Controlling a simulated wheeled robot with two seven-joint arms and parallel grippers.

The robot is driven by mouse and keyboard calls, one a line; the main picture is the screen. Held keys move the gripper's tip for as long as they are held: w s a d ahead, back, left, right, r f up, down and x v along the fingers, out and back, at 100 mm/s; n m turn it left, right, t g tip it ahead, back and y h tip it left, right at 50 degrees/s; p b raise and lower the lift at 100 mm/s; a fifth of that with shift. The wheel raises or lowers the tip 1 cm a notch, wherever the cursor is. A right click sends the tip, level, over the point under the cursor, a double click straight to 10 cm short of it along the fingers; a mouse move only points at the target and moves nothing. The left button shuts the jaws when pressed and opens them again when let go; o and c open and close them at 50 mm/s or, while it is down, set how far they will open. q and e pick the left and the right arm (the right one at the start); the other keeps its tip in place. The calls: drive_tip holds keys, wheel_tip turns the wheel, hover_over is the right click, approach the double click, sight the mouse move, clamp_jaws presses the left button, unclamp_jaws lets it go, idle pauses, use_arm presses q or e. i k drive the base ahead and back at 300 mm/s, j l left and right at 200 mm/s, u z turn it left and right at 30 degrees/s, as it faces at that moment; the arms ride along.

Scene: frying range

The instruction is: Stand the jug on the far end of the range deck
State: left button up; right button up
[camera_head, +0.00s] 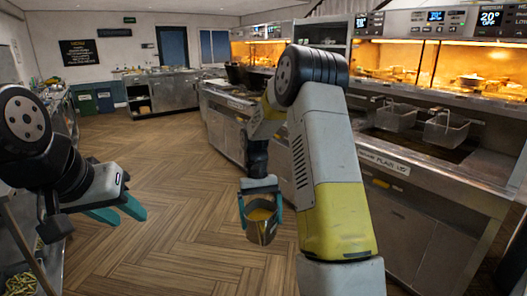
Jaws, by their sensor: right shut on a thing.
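The jug (262,233) is a small metal vessel with something yellow-brown showing inside. It hangs above the wooden floor in the lower middle of the view, left of the range. My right gripper (260,205) is shut on it, with teal fingers on both sides. The jug looks roughly upright; its lower part tapers. My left gripper (129,217) is at the left, its teal fingers apart and empty. The range deck (440,172) runs along the right from near to far. My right arm hides its middle stretch; its far end (232,101) shows left of the arm.
Fryer baskets (443,128) hang over the near fryer wells. Lit food warmers (470,72) stand behind the deck. A steel counter (162,92) stands at the back. Food like chips (22,283) lies at the lower left. The wooden floor (150,160) between is clear.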

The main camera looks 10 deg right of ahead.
sight(489, 166)
drive_tip(key=i+l+z, duration=0.2)
drive_tip(key=i+z, duration=0.25)
drive_tip(key=i+l+z, duration=0.1)
drive_tip(key=i+z, duration=0.75)
drive_tip(key=i+j+z, duration=0.25)
drive_tip(key=z, duration=0.2)
